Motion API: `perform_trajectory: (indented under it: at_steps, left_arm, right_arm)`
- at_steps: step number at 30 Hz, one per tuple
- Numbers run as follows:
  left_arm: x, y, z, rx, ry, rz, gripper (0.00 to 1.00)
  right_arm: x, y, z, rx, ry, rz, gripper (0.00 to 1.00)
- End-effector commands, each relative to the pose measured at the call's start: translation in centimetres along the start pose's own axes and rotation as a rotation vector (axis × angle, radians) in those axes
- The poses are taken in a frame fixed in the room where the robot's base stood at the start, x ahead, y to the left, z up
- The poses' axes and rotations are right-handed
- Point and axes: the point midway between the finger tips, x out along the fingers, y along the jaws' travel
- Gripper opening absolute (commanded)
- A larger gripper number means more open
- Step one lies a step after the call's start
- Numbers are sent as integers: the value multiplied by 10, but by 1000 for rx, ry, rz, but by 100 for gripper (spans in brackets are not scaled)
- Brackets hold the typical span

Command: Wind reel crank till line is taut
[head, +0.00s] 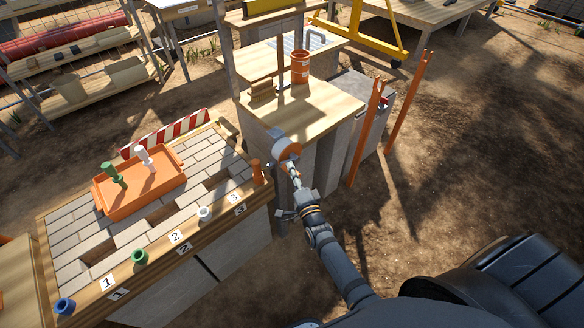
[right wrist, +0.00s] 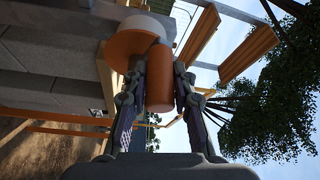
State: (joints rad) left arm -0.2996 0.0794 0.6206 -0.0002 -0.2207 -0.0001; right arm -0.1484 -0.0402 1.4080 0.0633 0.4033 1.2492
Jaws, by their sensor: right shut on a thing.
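The reel (head: 285,150), an orange disc with a grey-white part behind it, stands at the near corner of the wooden bench. In the right wrist view its orange disc (right wrist: 122,48) lies beyond my fingers. My right gripper (head: 293,170) is at the reel's near face. In the right wrist view the right gripper (right wrist: 159,88) is shut on an orange cylindrical crank handle (right wrist: 160,65), with one finger on each side. In the head view the gripper hides most of the handle. I cannot make out the line or its tension. My left gripper is not in view.
The wooden bench (head: 325,107) carries an orange striped canister (head: 300,67) and a brush (head: 262,89). At left, a brick-topped table holds an orange tray (head: 126,205) and numbered labels. Orange posts (head: 408,105) stand right of the bench. Open dirt lies at right.

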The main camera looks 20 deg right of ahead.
Motion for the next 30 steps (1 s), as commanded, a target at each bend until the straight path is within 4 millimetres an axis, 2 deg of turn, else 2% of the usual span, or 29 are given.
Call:
perform_trajectory:
  at_steps: [1, 9, 21, 30]
  left_arm:
    - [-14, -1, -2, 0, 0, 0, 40]
    - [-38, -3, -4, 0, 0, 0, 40]
    - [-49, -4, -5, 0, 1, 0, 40]
    - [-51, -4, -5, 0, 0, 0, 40]
  right_arm:
    - [2, -10, -3, 39, 1, 14, 0]
    - [6, -19, -13, 272, 0, 111, 0]
    - [11, -24, -26, 550, -1, 225, 0]
    - [14, -26, -32, 654, 0, 268, 0]
